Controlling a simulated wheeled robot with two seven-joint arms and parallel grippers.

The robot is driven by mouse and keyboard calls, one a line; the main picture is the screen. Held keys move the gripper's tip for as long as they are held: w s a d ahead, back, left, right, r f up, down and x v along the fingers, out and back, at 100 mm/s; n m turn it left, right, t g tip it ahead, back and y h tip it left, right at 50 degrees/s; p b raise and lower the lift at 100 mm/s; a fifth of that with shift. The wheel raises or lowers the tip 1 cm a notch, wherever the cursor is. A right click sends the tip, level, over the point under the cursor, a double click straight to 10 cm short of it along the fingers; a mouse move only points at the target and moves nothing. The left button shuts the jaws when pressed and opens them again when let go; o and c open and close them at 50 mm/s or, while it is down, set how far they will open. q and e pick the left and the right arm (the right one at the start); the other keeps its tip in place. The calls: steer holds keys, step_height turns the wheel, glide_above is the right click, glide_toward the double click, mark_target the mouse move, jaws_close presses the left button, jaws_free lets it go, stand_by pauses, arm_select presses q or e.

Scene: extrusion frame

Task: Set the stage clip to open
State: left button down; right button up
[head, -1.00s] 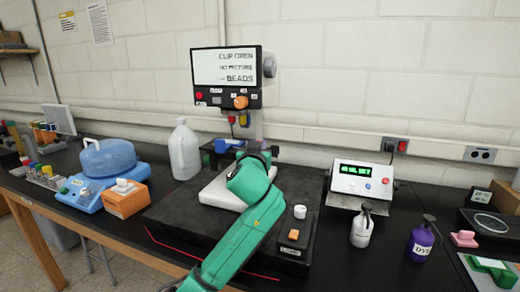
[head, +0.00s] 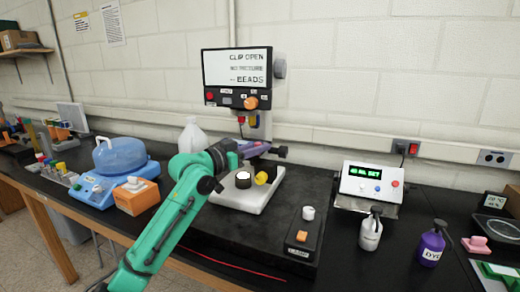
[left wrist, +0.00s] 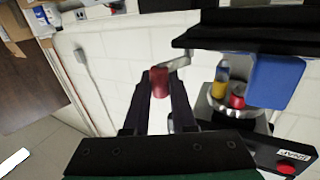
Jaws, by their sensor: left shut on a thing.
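The microscope's screen (head: 237,68) reads "CLIP OPEN", "NO PICTURE" and "BEADS". My left gripper (head: 236,152) is beside the microscope, in front of its column and above the left part of its white base (head: 242,203). In the left wrist view my left fingers (left wrist: 160,88) are shut on a red knob (left wrist: 159,82). A grey metal lever (left wrist: 179,63) reaches the knob. The stage and its clip are largely hidden behind my gripper in the head view, so I cannot make out the clip's jaw. My right gripper is not in view.
The left wrist view shows lenses (left wrist: 226,88) and a blue block (left wrist: 275,82) close to the right of my fingers. A white jug (head: 193,136) stands behind my arm.

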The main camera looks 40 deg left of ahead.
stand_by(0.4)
arm_select(q)
steer(key=c, duration=0.7)
jaws_free()
steer(key=shift+c, duration=0.2)
steer(key=shift+s+f+b, duration=0.15)
steer(key=shift+s+b, duration=0.15)
steer(key=shift+s, duration=0.05)
steer(key=s+a+b, duration=0.2)
steer(key=s+b, duration=0.3)
steer(key=s, duration=0.8)
steer(key=shift+s, duration=0.4)
